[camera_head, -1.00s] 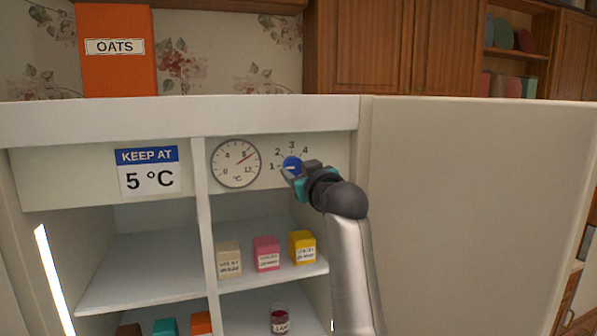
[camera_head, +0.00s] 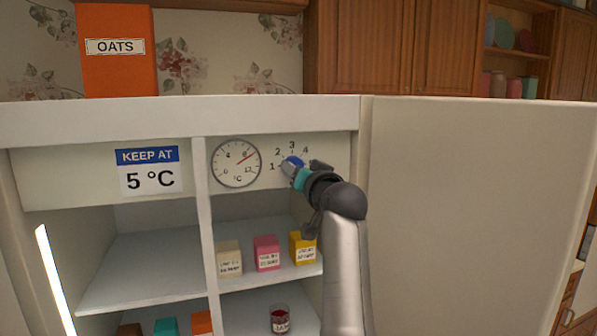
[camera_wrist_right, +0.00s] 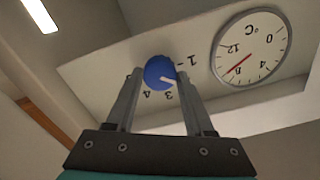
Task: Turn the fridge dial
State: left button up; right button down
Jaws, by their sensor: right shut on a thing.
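The blue fridge dial (camera_head: 294,162) sits on the panel inside the open fridge, among the numbers 1 to 4. My right gripper (camera_head: 301,174) is at the dial and partly covers it. In the right wrist view the dial (camera_wrist_right: 158,71) lies between the two fingers of the right gripper (camera_wrist_right: 157,78), which are shut on it. Its white mark points toward the place between 1 and 3, where a finger hides the 2. The round °C gauge (camera_head: 236,163) has its red needle near 8. A sign (camera_head: 150,172) reads "KEEP AT 5 °C". My left gripper is not in view.
The open fridge door (camera_head: 480,220) fills the right side. Shelves below hold a cream box (camera_head: 229,259), a pink box (camera_head: 267,254), a yellow box (camera_head: 302,249) and a jar (camera_head: 280,319). An orange oats box (camera_head: 116,50) stands on top of the fridge.

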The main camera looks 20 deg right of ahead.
jog(key=shift+m, duration=0.7)
jog(key=shift+c, duration=1.4)
grip_release()
jog(key=s+b, duration=0.3)
jog(key=s, duration=1.2)
jog(key=shift+s+d+b, duration=0.15)
jog(key=shift+d+b, duration=0.05)
jog(key=shift+b, duration=0.2)
jog(key=shift+f, duration=0.1)
